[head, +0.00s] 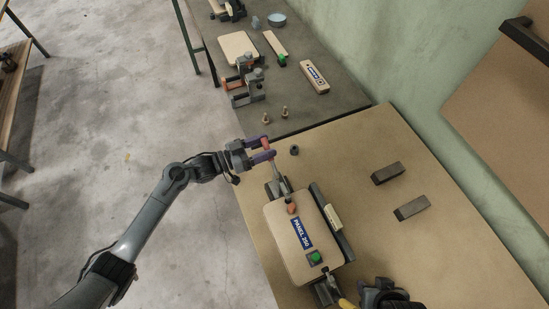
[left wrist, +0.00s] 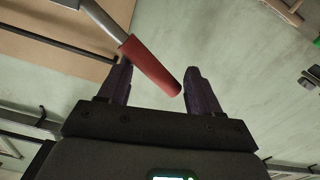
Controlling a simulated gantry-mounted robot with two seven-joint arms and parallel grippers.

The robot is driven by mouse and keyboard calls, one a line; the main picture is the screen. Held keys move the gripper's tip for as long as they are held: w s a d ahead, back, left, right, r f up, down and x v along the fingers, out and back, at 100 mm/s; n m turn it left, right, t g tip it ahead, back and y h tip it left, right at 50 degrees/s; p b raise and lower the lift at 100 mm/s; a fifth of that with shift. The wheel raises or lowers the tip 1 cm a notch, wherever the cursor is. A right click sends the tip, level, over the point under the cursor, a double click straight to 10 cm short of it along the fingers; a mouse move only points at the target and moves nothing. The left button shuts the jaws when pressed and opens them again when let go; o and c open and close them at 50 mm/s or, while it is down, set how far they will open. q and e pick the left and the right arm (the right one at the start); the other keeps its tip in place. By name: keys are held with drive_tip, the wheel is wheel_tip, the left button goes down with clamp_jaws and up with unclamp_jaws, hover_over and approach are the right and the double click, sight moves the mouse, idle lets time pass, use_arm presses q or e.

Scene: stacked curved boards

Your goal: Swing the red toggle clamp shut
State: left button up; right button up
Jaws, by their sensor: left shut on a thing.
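The red toggle clamp (head: 279,184) stands at the far edge of a tan board (head: 290,240) labelled PANEL 250. Its grey lever runs up to a red handle grip, which shows large in the left wrist view (left wrist: 150,65). My left gripper (head: 264,150) has its purple fingers on either side of that grip and is shut on it. An orange-red tip (head: 292,208) shows over the board's far end; whether it presses on the board is unclear. My right gripper (head: 385,294) is at the bottom edge, partly cut off, its fingers unclear.
A yellow handle (head: 346,303) shows at the board's near end, and a green-topped piece (head: 315,257) sits on the board. Two dark blocks (head: 388,173) lie to the right with free table around them. A second grey table (head: 330,100) behind holds boards and clamps.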

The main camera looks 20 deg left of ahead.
use_arm(q)
drive_tip(key=shift+o, duration=0.3)
wheel_tip(320, 180, down, 2)
drive_tip(key=shift+f, duration=0.25)
use_arm(e)
drive_tip(key=shift+w+f, duration=0.1)
drive_tip(key=shift+f, duration=0.4)
use_arm(q)
drive_tip(key=o, duration=0.6)
use_arm(e)
drive_tip(key=shift+w, duration=0.1)
use_arm(q)
drive_tip(key=shift+s, duration=0.1)
drive_tip(key=c, duration=0.3)
drive_tip(key=p+v, duration=0.1)
drive_tip(key=v, duration=0.1)
drive_tip(key=p+v, duration=0.1)
drive_tip(key=v, duration=0.4)
drive_tip(key=shift+s+d+r+p, duration=0.15)
drive_tip(key=shift+r+p, duration=0.25)
drive_tip(key=shift+c, duration=0.2)
use_arm(e)
drive_tip(key=v, duration=0.3)
drive_tip(key=shift+w+r, duration=0.15)
